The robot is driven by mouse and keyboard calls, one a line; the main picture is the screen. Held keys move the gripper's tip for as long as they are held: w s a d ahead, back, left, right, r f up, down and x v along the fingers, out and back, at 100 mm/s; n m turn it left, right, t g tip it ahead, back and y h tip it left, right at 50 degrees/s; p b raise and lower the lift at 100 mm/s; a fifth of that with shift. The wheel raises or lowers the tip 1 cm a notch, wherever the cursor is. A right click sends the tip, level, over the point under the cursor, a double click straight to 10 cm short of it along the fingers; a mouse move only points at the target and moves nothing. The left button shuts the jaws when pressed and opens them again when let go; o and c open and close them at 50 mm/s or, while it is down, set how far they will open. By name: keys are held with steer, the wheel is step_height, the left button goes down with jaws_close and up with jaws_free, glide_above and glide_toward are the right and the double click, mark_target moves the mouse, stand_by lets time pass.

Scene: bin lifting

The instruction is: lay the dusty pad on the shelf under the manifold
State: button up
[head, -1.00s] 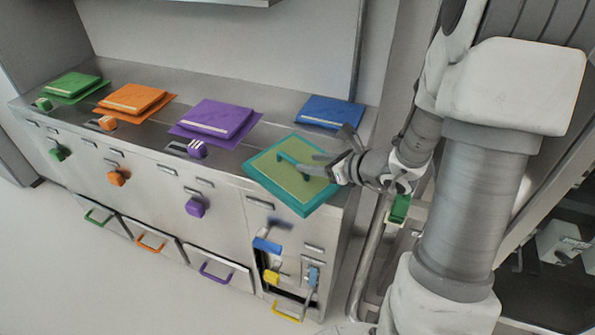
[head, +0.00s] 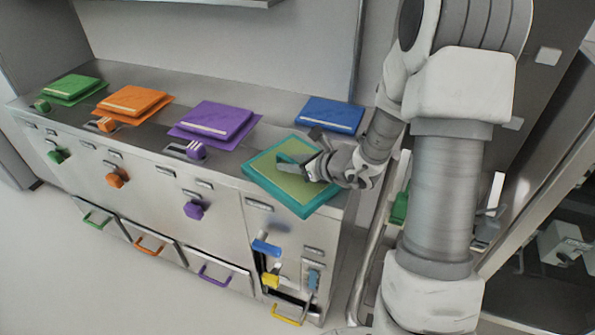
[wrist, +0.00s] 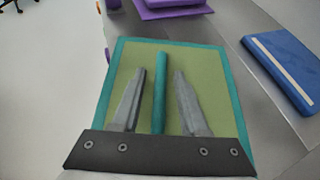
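The pad (head: 265,168) has an olive face and a teal rim. It lies at the right end of the steel counter, its front corner reaching past the edge. A teal bar handle (wrist: 160,85) runs along its middle. My gripper (head: 300,163) is over the pad. In the wrist view its two grey fingers (wrist: 158,88) are spread on either side of the handle, with a gap showing on both sides. Whether the fingertips touch the pad's face is unclear. Below the counter's right end is an opening with blue (head: 266,247) and yellow (head: 271,280) handles; I cannot make out a manifold or shelf there.
A blue pad (head: 330,115) lies behind the teal-rimmed pad. Purple (head: 212,120), orange (head: 130,100) and green (head: 70,87) pads lie farther left on the counter. Matching knobs and drawer handles stick out from the front. The floor at lower left is clear.

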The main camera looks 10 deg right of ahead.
jaws_close()
stand_by(1.2)
